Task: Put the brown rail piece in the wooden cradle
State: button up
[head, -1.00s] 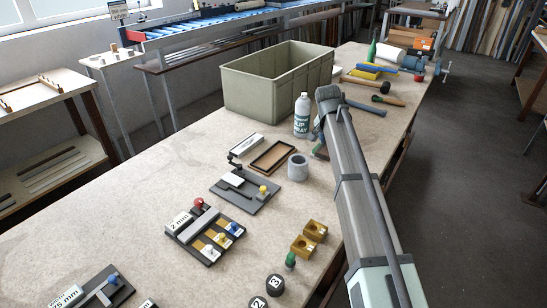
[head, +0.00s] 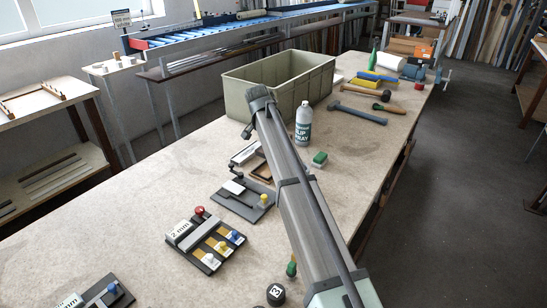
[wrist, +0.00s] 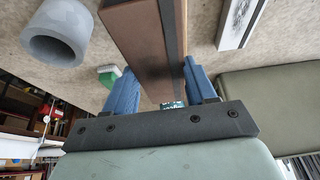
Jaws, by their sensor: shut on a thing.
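The brown rail piece (wrist: 140,45) is long, with a dark strip along one side. In the wrist view my gripper (wrist: 160,88) is shut on it between two blue fingers.
A grey ring (wrist: 55,32) and a green-topped block (wrist: 108,75) are near the gripper. A spray bottle (head: 303,125) and an olive bin (head: 290,92) stand behind. Dark fixtures (head: 205,240) lie in front.

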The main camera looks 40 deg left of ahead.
jog(key=shift+f, duration=3.2)
jog(key=shift+f, duration=0.65)
jog(key=o, duration=1)
jog(key=shift+o, duration=0.8)
jog(key=shift+d, duration=0.1)
jog(key=shift+r, duration=0.35)
jog(key=v, duration=1.2)
jog(key=shift+r, duration=0.3)
